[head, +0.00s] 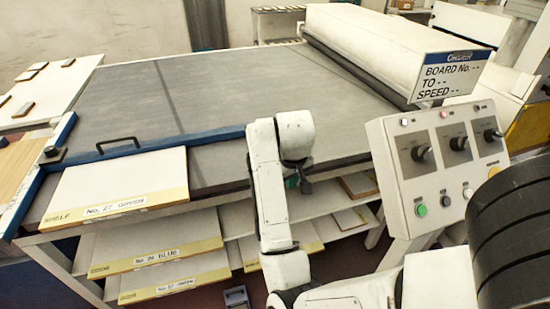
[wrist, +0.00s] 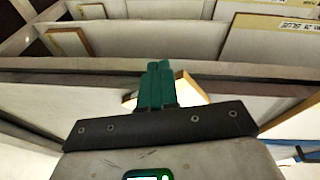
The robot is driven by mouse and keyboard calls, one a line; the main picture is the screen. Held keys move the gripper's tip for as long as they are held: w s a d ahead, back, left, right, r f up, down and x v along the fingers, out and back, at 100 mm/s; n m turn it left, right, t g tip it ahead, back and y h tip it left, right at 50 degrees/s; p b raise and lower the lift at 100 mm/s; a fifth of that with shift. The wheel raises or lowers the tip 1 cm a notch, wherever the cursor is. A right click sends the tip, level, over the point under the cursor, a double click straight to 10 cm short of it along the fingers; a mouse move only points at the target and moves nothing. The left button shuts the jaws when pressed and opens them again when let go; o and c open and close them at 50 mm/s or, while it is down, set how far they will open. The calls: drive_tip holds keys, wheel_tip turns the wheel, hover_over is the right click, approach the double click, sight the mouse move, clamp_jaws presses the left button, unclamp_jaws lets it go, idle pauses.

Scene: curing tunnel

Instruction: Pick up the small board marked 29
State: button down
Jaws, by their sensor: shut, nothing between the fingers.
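My gripper (wrist: 160,85) has its two teal fingers pressed together with nothing between them. In the head view my gripper (head: 300,184) hangs at the table's front edge, right of the large boards. No board reads clearly as 29. A small board with a tan edge (head: 358,185) lies on the shelf right of my gripper, its marking not visible. In the wrist view a white board with an orange edge (wrist: 190,88) shows partly behind the fingers. Another small board (wrist: 70,42) lies at the upper left, also without a readable number.
A large board labelled No. 27 GREEN (head: 115,187) lies on the table's front left corner. Boards labelled BLUE (head: 150,242) and GREEN (head: 175,278) lie on shelves below. A control panel (head: 440,165) stands at right. The grey belt (head: 230,95) is clear.

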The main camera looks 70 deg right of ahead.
drive_tip(key=shift+m+y, duration=0.6)
drive_tip(key=shift+y, duration=0.1)
drive_tip(key=w+d+p, duration=0.1)
drive_tip(key=w+d, duration=0.7)
drive_tip(key=d, duration=0.1)
drive_tip(key=shift+w+d+p, duration=0.2)
drive_tip(key=shift+w+p, duration=0.15)
drive_tip(key=shift+s+a+f+p, duration=0.15)
drive_tip(key=shift+f+p, duration=0.15)
drive_tip(key=shift+f, duration=0.65)
